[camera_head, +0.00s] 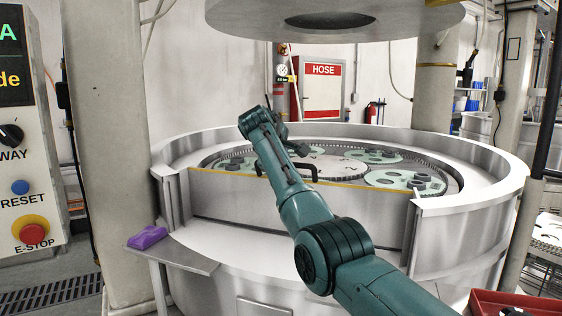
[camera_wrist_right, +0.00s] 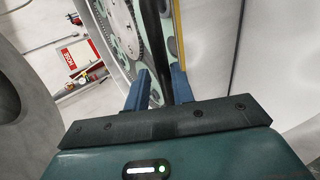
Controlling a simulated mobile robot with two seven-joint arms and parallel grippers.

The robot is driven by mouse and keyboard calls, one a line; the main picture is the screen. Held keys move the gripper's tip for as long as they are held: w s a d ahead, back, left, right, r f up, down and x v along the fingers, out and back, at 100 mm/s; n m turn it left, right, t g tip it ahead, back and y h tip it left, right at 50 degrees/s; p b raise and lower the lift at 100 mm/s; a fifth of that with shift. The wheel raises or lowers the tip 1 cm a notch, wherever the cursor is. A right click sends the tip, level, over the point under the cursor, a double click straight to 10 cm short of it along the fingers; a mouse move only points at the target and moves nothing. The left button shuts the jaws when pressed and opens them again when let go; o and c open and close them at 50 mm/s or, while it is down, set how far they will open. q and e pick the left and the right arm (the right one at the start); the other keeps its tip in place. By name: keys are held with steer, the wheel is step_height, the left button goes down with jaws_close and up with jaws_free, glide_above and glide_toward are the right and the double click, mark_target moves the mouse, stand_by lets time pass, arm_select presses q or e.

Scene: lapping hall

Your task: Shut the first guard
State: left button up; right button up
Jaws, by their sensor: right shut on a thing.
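The guard (camera_head: 300,207) is a metal panel with a yellow top edge at the front of the round lapping machine (camera_head: 470,190). It stands upright between the two ends of the machine's rim. Its black handle (camera_head: 303,180) shows at the top edge, partly behind my right arm. In the right wrist view my right gripper (camera_wrist_right: 158,88) is shut on the black bar of the handle (camera_wrist_right: 181,60), with a blue finger on each side. The guard's yellow edge (camera_wrist_right: 181,45) runs beside the bar. The arm hides my right fingertips in the head view. My left gripper is out of view.
Green carriers (camera_head: 402,179) with dark round parts lie inside the machine. A round plate (camera_head: 270,18) hangs above. A purple cloth (camera_head: 147,237) lies on a side shelf (camera_head: 185,258). A control panel (camera_head: 30,150) stands at left, a red bin (camera_head: 500,302) at lower right.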

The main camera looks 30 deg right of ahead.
steer(key=shift+o, duration=0.6)
steer(key=shift+w+d+r, duration=0.2)
steer(key=shift+d+r, duration=0.35)
steer(key=shift+r, duration=0.35)
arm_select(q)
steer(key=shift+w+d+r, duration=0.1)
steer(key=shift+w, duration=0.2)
arm_select(e)
steer(key=o, duration=0.3)
arm_select(q)
steer(key=b, duration=0.2)
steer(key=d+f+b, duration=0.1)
steer(key=b, duration=0.1)
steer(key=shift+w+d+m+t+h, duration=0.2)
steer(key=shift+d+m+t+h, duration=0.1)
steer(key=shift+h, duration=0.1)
arm_select(e)
steer(key=v, duration=1.2)
steer(key=shift+s+a+f, duration=0.2)
steer(key=shift+s+a, duration=0.1)
steer(key=shift+a, duration=0.25)
